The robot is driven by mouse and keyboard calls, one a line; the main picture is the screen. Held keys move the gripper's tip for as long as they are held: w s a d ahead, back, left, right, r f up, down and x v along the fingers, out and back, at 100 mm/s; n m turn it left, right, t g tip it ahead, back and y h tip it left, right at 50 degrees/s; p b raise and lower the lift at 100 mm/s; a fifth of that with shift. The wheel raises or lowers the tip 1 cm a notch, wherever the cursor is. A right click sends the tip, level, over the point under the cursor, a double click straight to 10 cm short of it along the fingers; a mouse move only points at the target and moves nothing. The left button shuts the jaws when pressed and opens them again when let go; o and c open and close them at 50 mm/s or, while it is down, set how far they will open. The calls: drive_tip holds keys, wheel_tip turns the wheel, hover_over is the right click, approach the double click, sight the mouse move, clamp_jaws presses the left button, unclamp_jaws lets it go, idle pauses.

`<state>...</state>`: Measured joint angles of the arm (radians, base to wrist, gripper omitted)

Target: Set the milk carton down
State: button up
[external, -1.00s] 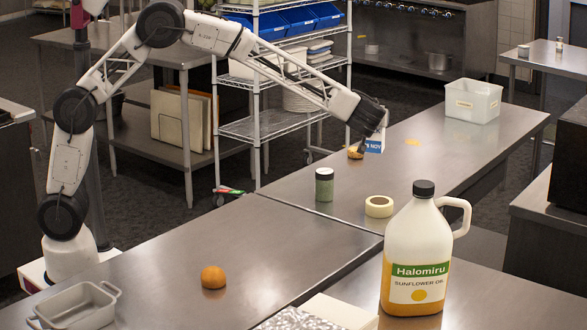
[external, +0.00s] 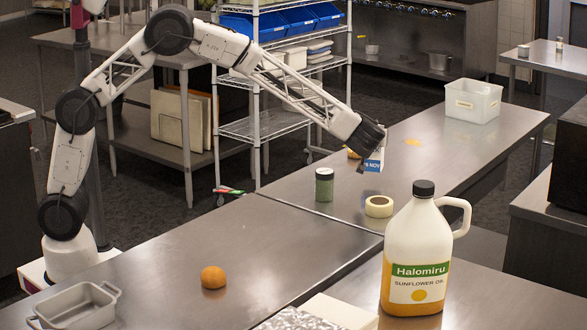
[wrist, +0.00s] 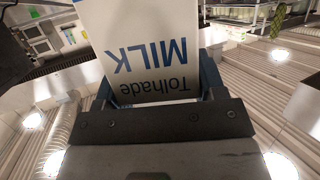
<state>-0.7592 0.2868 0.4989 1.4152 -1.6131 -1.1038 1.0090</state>
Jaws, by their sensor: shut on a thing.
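The milk carton is white with blue lettering. It shows in the external view (external: 374,163) as a small white and blue piece beside the dark hand, over the far worktop, looking slightly tilted. In the wrist view the carton (wrist: 145,40) sits between the fingers, its words "Tolhade MILK" upside down in the picture. My gripper (wrist: 155,85) is shut on the carton; it also shows in the external view (external: 366,160). The hand hides part of the carton, and I cannot tell whether its base touches the worktop.
On the far worktop (external: 455,135) stand a green jar (external: 324,185), a tape roll (external: 379,206) and a clear bin (external: 473,101). A tan item (external: 352,154) is partly hidden by the hand. A large oil jug (external: 416,255) stands nearer. Bare worktop lies right of the carton.

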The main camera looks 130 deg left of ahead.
drive_tip(key=shift+f, duration=0.1)
idle(0.3)
drive_tip(key=shift+f, duration=1.75)
drive_tip(key=shift+f, duration=0.15)
drive_tip(key=o, duration=1.3)
drive_tip(key=shift+f, duration=0.1)
drive_tip(key=shift+r, duration=0.2)
drive_tip(key=v, duration=1.2)
drive_tip(key=shift+d+r, duration=0.1)
